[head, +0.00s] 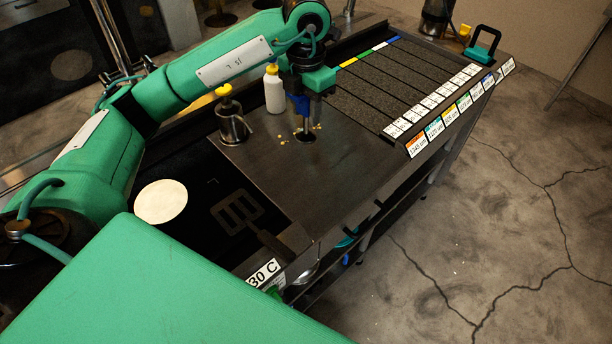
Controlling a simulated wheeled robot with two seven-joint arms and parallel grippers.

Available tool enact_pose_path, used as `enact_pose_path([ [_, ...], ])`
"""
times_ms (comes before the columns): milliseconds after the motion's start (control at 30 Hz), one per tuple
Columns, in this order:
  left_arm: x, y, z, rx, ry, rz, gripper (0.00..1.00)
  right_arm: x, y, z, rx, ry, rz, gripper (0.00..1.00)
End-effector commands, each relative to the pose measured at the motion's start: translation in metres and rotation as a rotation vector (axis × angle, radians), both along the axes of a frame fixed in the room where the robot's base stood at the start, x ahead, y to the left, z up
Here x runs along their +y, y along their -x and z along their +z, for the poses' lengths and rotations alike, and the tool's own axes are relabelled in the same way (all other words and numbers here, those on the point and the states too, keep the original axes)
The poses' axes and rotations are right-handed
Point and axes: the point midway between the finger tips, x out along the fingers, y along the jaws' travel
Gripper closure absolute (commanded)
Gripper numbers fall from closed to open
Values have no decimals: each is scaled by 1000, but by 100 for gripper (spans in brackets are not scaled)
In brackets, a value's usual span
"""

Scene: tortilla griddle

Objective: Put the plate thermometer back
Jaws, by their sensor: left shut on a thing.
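My left gripper (304,92) is above the dark griddle plate (345,165), pointing down. It is shut on what looks like the plate thermometer (306,136), a blue grip with a thin metal stem and a round grey foot. The thermometer is about upright. Its foot is at or just over the plate surface among yellow crumbs; I cannot tell if it touches. The fingers hide part of its grip. A white label reading "30 C" (263,273) is at the near edge. My right gripper is not in view.
A metal can with a yellow top (232,125) and a white bottle (274,92) stand left of the thermometer. Labelled dark strips (420,85) fill the right. The plate's near right is clear.

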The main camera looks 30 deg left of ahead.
Motion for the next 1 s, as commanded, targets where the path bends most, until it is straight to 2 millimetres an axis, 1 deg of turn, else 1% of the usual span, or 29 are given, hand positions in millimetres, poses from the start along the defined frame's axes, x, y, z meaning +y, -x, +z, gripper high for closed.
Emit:
enact_pose_path([
  [400, 0, 2, -104, 6, 0, -4, 99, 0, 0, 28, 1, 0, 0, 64],
  [500, 0, 1, -124, 3, 0, -3, 99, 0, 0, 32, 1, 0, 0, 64],
  [600, 0, 1, -136, 2, 0, -4, 99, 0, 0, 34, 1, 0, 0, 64],
  [767, 0, 1, -146, 1, 0, -4, 99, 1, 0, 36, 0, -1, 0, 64],
  [867, 0, 2, -158, 3, 0, -4, 99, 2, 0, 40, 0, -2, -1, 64],
  [1000, -1, 1, -179, 3, 0, -5, 99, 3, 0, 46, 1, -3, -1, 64],
])
